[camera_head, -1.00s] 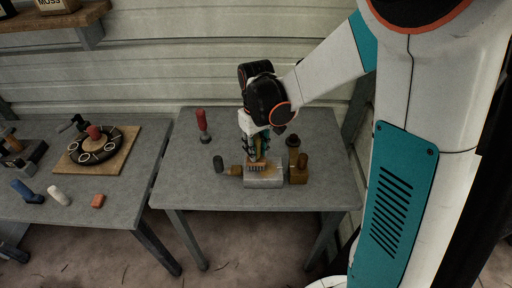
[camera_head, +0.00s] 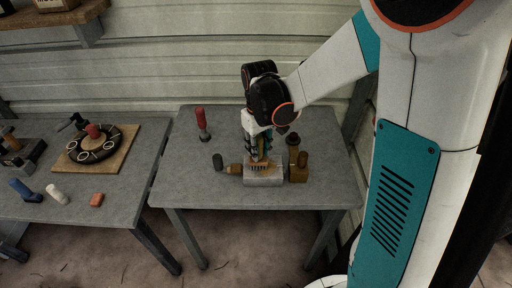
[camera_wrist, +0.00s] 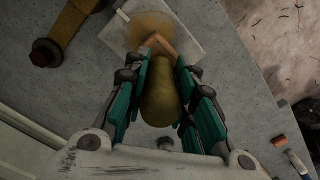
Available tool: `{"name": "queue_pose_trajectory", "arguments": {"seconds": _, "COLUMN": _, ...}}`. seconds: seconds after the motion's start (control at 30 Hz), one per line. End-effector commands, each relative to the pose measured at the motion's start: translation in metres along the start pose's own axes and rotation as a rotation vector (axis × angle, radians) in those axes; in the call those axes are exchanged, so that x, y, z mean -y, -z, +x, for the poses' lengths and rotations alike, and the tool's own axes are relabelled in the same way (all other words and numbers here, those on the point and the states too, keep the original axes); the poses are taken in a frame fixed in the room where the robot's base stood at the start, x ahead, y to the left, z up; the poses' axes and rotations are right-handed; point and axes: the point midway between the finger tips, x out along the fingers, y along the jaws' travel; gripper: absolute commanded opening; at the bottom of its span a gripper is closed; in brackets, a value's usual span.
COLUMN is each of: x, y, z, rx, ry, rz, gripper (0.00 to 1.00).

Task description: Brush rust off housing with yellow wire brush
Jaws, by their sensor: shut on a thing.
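The housing is a pale grey block (camera_head: 264,180) near the front of the right table. In the wrist view the housing (camera_wrist: 188,22) has an orange-brown rust patch on its upper face. My gripper (camera_head: 257,150) is above the housing, pointing down. In the wrist view my gripper (camera_wrist: 160,95) has its teal fingers closed on both sides of the brush's dull yellow handle (camera_wrist: 158,95). The brush's wooden head (camera_wrist: 163,45) lies over the rust patch. Its bristles are at the housing's top; I cannot tell whether they touch.
Brown and dark upright pieces (camera_head: 299,168) stand right of the housing. A red-handled tool (camera_head: 202,122) stands farther back. The left table holds a ring on a board (camera_head: 128,160). The right table's front left is clear.

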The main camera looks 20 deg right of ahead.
Motion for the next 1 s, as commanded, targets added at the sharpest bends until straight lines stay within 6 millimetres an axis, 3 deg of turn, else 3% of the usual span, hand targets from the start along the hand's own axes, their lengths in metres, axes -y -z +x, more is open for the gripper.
{"name": "queue_pose_trajectory", "arguments": {"seconds": 0.3, "x": -0.016, "y": -0.011, "z": -0.001, "rx": 0.000, "ry": 0.000, "rz": 0.002, "gripper": 0.00}}
{"name": "queue_pose_trajectory", "arguments": {"seconds": 0.73, "x": -0.019, "y": -0.013, "z": -0.001, "rx": 0.000, "ry": 0.000, "rz": 0.002, "gripper": 0.00}}
{"name": "queue_pose_trajectory", "arguments": {"seconds": 1.0, "x": -0.031, "y": -0.021, "z": 0.001, "rx": 0.000, "ry": 0.000, "rz": 0.003, "gripper": 0.00}}
